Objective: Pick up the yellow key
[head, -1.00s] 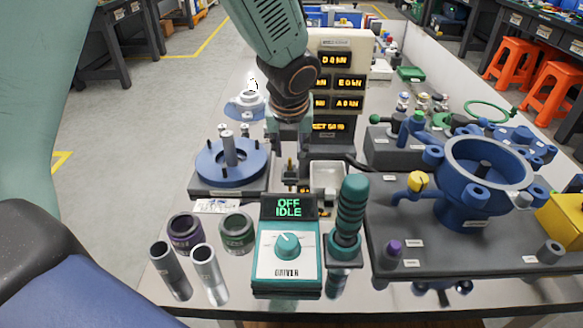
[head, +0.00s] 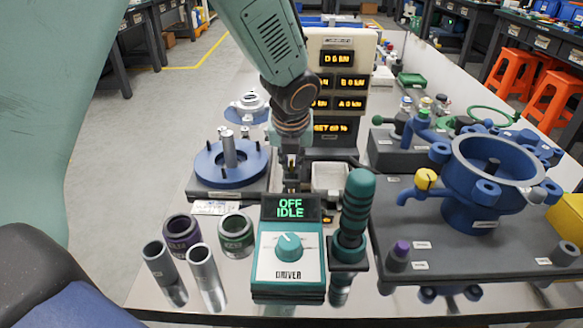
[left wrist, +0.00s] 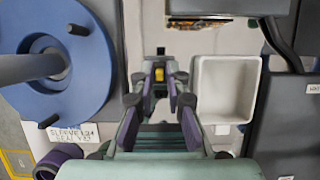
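My left gripper (head: 291,178) points down behind the driver box in the head view, between the blue round plate and the white tray. Its fingers are drawn together there. In the left wrist view the fingers (left wrist: 158,82) close in from both sides on a small yellow piece, the yellow key (left wrist: 158,74). The key is mostly hidden by the fingers, and I cannot tell whether it is clear of the surface beneath. My right gripper is in neither view.
The driver box (head: 289,265) reading OFF IDLE and a teal-handled driver (head: 354,215) stand in front. The blue plate with its post (head: 232,172) is close on the left, the white tray (left wrist: 225,118) on the right. A blue housing (head: 470,212) stands further right.

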